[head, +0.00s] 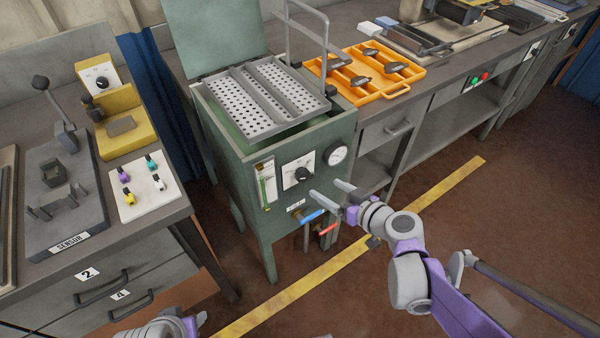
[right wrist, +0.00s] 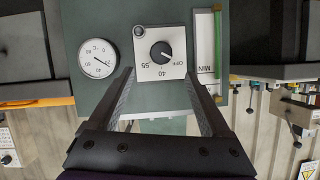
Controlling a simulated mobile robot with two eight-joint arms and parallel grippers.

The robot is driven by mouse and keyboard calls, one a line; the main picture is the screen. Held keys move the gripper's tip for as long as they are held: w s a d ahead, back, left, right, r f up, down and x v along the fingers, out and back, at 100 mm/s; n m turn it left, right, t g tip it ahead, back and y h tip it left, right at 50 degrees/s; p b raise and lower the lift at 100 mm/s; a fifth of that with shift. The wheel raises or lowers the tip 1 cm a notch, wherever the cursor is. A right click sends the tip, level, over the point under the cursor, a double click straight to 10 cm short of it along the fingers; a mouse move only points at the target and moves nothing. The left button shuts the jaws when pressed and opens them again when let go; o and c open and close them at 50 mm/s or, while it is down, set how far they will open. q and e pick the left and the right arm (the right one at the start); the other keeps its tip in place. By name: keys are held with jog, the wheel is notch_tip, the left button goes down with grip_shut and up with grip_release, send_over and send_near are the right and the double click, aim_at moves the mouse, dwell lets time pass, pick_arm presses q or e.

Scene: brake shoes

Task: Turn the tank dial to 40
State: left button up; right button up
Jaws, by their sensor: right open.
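The tank (head: 312,230) is a green metal box on legs. Its front carries the dial (head: 303,173), a black knob on a white plate. In the right wrist view the dial (right wrist: 161,52) appears upside down, with marks OFF, 40 and 55; its pointer seems turned toward the OFF side, away from 40. My right gripper (head: 326,190) is open and empty in front of the tank, a little below and right of the dial. In the right wrist view its fingers (right wrist: 158,78) reach toward the plate from either side, apart from the knob. My left gripper's fingers are not visible.
A round gauge (head: 336,155) sits right of the dial and a sight glass (head: 266,184) left. Blue (head: 306,217) and red (head: 328,229) valve handles are below. A perforated basket (head: 262,98) rests on the tank. An orange tray (head: 366,88) lies on the bench behind.

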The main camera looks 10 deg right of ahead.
aim_at(305, 177)
jog(key=b+x, duration=0.2)
jog(key=x, duration=0.6)
jog(key=shift+w+a+f, duration=0.15)
jog(key=shift+a+f, duration=0.05)
jog(key=shift+w+a+f, duration=0.2)
jog(key=shift+w+a, duration=0.05)
jog(key=shift+w, duration=0.35)
grip_shut()
